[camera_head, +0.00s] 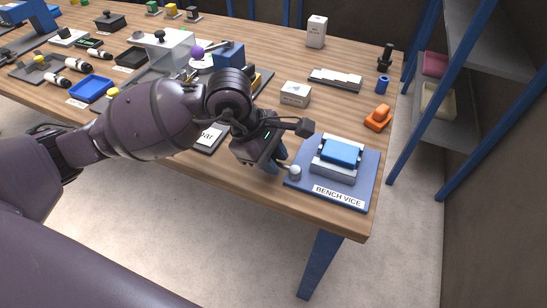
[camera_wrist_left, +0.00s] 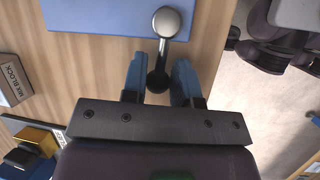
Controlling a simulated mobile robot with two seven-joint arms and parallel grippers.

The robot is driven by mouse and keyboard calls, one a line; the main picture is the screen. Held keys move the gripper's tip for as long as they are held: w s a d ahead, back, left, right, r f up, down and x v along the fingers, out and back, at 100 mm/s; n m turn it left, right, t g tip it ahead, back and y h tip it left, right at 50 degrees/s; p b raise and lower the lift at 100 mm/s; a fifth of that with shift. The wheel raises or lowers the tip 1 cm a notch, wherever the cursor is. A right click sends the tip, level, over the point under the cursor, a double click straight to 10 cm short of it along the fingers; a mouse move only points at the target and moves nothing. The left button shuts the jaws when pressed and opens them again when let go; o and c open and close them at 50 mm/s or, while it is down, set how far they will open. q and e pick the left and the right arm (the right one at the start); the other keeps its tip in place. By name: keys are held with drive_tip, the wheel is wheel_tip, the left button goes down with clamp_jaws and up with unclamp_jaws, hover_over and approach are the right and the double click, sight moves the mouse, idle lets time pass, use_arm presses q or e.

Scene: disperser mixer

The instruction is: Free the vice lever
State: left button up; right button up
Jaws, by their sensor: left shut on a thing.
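The bench vice (camera_head: 328,171) stands on a blue base plate (camera_head: 305,184) with a "BENCH VICE" label, near the right front corner of the table. A blue block (camera_head: 341,152) sits at its top. The vice lever (camera_head: 295,170) shows a pale ball end at the plate's left side. In the left wrist view the lever (camera_wrist_left: 166,24) has a silver ball at one end and a dark end between the fingers. My left gripper (camera_head: 282,166) is shut on the lever; its blue fingers (camera_wrist_left: 158,76) lie on both sides of it. My right gripper is not in view.
The table's front edge is close below the gripper. A blue-framed shelf (camera_head: 435,95) stands at the right.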

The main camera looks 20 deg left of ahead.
sight(294, 163)
use_arm(q)
drive_tip(key=shift+w+f+m+g+b, duration=0.2)
drive_tip(key=shift+w+m+g+b, duration=0.4)
drive_tip(key=shift+m, duration=0.6)
drive_tip(key=m+b, duration=0.1)
drive_tip(key=w+m+g+b, duration=0.1)
drive_tip(key=shift+d+m, duration=0.3)
drive_tip(key=shift+m, duration=0.1)
drive_tip(key=shift+w+d+m+g+b, duration=0.25)
drive_tip(key=shift+m+g+b, duration=0.2)
drive_tip(key=shift+m, duration=0.35)
drive_tip(key=shift+w+m+b, duration=0.15)
drive_tip(key=shift+m+b, duration=0.2)
drive_tip(key=shift+m, duration=0.15)
drive_tip(key=shift+w+d+m+g+y+b, duration=0.3)
drive_tip(key=shift+m+g+b, duration=0.3)
drive_tip(key=shift+m, duration=0.4)
drive_tip(key=shift+d+r+m+b, duration=0.15)
drive_tip(key=shift+d+m+b, duration=0.15)
drive_tip(key=shift+m, duration=0.2)
drive_tip(key=shift+w, duration=0.1)
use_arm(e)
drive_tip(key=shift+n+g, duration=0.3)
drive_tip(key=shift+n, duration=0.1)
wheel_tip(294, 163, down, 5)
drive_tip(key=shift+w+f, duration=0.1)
use_arm(q)
drive_tip(key=shift+r, duration=0.1)
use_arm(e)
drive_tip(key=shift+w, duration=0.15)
